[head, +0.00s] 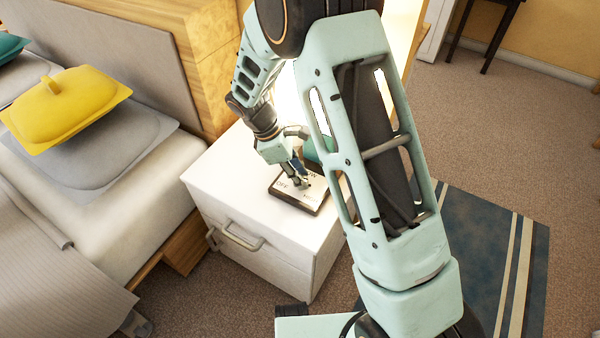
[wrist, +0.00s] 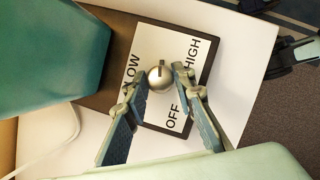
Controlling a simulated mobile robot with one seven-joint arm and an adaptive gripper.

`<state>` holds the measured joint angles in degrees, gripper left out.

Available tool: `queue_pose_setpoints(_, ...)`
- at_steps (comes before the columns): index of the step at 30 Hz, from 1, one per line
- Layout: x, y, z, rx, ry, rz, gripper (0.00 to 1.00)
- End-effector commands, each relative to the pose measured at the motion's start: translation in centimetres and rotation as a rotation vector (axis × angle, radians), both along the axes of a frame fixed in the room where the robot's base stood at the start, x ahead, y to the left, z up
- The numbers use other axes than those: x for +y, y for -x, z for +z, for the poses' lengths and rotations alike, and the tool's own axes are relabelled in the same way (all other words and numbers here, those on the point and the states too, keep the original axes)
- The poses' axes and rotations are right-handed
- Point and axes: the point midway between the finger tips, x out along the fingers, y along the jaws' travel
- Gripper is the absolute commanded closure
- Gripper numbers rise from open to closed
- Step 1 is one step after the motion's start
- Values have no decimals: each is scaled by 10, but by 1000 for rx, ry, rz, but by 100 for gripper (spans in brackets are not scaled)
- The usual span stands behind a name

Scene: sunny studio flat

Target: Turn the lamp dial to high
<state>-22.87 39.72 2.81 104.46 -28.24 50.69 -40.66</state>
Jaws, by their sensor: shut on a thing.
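The lamp dial is a round silver knob (wrist: 160,77) on a white label plate (wrist: 150,50) with a dark brown base (wrist: 122,28). In the wrist view, LOW is left of the knob, HIGH right and OFF below. A short dark mark on the knob points up in the picture, between LOW and HIGH. My gripper (wrist: 158,80) is shut on the knob, one finger on each side. In the head view my gripper (head: 302,182) reaches down onto the dial plate (head: 288,192) and hides the knob. The teal lamp (wrist: 50,55) stands beside the plate.
The dial sits on a white nightstand (head: 230,195) with a drawer handle (head: 242,237). A bed (head: 75,200) with a yellow dish-shaped thing (head: 70,100) is at left. A blue striped rug (head: 490,260) lies at right. My arm covers much of the middle.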

Motion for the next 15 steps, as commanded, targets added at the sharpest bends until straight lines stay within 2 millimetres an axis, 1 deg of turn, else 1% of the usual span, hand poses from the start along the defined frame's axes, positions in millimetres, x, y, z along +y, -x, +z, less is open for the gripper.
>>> queue_pose_setpoints(14,1,1,-1,2,-1,-16,100)
queue_pose_setpoints(15,1,1,-1,2,-1,-16,75)
